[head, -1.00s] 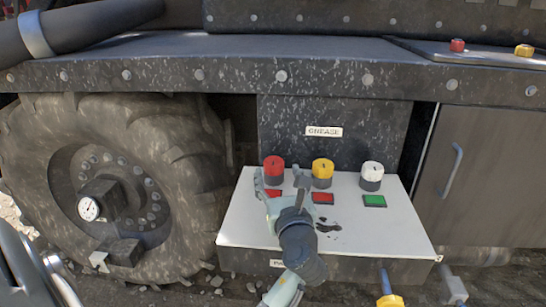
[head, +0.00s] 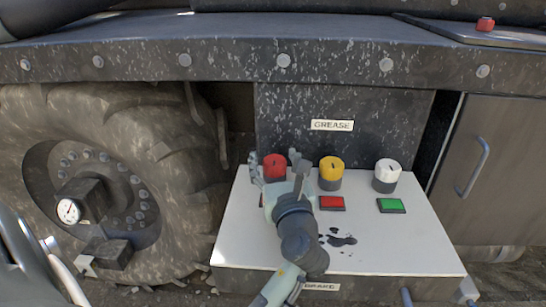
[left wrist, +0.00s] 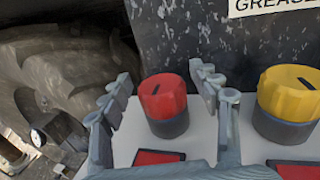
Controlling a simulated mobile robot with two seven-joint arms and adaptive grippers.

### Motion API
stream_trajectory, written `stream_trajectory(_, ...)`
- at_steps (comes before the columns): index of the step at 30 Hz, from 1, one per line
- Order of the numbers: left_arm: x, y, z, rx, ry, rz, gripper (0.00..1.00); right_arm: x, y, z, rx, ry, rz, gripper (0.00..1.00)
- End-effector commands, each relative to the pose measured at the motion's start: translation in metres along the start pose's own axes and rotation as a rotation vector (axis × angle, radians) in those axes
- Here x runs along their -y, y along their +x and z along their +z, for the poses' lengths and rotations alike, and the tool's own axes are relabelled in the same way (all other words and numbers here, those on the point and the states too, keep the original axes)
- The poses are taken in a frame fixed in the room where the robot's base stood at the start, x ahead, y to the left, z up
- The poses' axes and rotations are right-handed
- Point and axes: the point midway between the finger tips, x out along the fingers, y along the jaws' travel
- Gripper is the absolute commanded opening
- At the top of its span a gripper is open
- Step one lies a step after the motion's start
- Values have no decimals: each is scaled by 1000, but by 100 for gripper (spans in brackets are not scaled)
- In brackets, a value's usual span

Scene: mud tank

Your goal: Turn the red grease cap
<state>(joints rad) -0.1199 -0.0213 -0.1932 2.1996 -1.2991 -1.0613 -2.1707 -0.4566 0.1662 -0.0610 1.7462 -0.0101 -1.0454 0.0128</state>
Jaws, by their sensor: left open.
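The red grease cap (head: 274,165) stands upright on a dark collar at the back left of the white panel (head: 385,235), below the GREASE label (head: 332,125). It also shows in the left wrist view (left wrist: 163,95), with a dark slot mark on its top. My left gripper (head: 275,168) is open, with one finger on each side of the red cap. In the left wrist view its fingers (left wrist: 160,100) stand apart, with a gap between each finger and the cap. In the head view the gripper hides part of the cap's lower side. My right gripper is not in view.
A yellow cap (head: 331,168) stands close to the right of the red one, then a white cap (head: 387,172). A red button (head: 332,203) and a green button (head: 391,205) lie in front. A big tyre (head: 150,170) is at the left, and a dark ledge (head: 240,62) runs above.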

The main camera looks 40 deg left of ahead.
Motion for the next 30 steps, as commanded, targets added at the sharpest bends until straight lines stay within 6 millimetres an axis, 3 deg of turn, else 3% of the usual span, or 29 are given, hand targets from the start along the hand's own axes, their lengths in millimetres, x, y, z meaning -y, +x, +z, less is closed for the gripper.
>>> stream_trajectory(11, 0, -1, 0, 0, 0, 0, 62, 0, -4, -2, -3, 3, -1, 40)
stream_trajectory(23, 0, -1, 0, 0, 0, 0, 14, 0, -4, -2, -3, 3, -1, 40)
stream_trajectory(30, -1, -1, 1, 1, 2, -16, 12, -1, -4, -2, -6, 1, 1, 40)
